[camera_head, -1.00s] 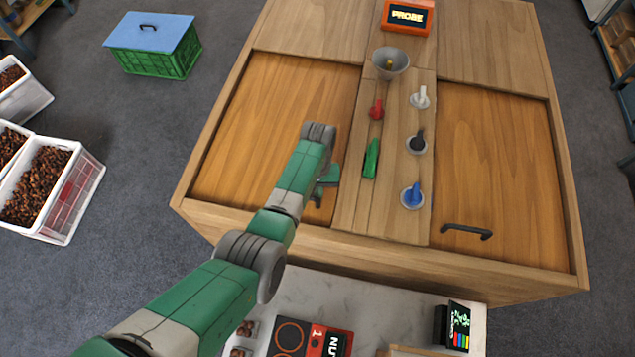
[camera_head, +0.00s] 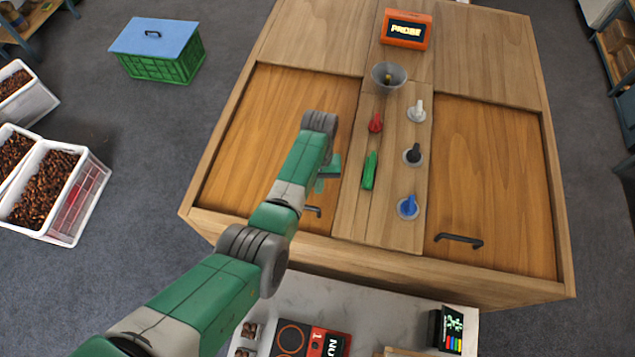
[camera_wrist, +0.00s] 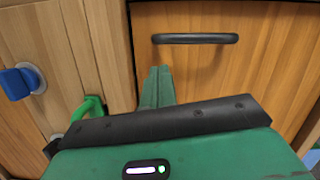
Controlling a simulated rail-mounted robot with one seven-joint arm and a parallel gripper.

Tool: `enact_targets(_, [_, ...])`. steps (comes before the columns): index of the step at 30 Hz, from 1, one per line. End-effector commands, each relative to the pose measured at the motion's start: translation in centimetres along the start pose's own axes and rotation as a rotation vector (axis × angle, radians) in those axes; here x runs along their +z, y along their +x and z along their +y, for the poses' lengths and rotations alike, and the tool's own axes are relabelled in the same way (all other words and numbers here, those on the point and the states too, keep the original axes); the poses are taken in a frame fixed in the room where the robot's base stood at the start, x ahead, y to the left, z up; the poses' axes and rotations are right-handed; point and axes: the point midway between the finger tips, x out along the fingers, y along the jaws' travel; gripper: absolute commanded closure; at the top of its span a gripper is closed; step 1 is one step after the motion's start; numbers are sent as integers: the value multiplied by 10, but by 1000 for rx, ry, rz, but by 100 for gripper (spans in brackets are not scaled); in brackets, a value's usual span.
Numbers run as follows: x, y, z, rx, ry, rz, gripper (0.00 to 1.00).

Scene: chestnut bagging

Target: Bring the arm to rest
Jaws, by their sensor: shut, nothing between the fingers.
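My gripper (camera_head: 328,180) is over the left wooden panel of the cabinet top, beside the middle strip. In the wrist view its two green fingers (camera_wrist: 157,82) are together with nothing between them. The black bar handle (camera_head: 312,211) of the left panel (camera_head: 260,145) lies near it, toward the front edge. In the wrist view this handle (camera_wrist: 195,38) is beyond the fingertips and looks apart from them. My arm reaches in from the lower left of the head view, bent at the wrist.
The middle strip holds a grey bowl (camera_head: 389,76), red (camera_head: 376,123), white (camera_head: 416,112), black (camera_head: 413,154) and blue (camera_head: 408,206) knobbed pieces and a green piece (camera_head: 370,170). An orange PROBE box (camera_head: 406,29) stands behind. The right panel (camera_head: 490,170) is clear besides its handle (camera_head: 459,240).

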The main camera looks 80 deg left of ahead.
Motion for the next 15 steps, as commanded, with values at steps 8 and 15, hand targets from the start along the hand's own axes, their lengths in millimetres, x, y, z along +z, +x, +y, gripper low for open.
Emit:
enact_targets(8, [1,-14,1,0,2,1,100])
enact_targets(15, [0,-14,1,0,2,2,100])
